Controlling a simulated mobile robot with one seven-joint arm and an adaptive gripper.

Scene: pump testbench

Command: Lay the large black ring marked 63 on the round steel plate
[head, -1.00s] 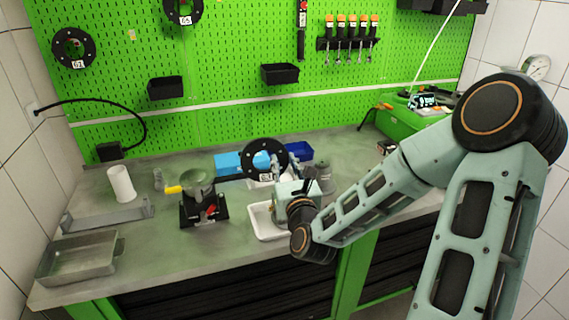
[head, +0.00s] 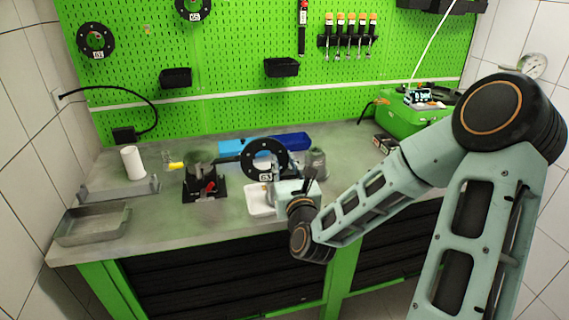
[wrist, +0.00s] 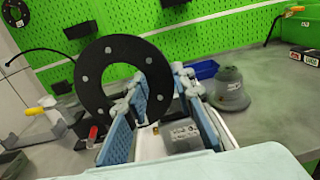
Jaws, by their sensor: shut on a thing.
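The large black ring (head: 248,148) is in my gripper (head: 284,168), held upright above the bench; its white label reads 63. In the wrist view the ring (wrist: 95,62) faces the camera, with its right side between the blue fingers of my gripper (wrist: 146,95).
A white tray (head: 258,203) is below my gripper. Blue bins (head: 290,142) and a grey conical part (head: 317,162) stand behind it. A white cylinder (head: 133,162) and a metal tray (head: 92,224) are at left. Other black rings (head: 96,40) hang on the green pegboard.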

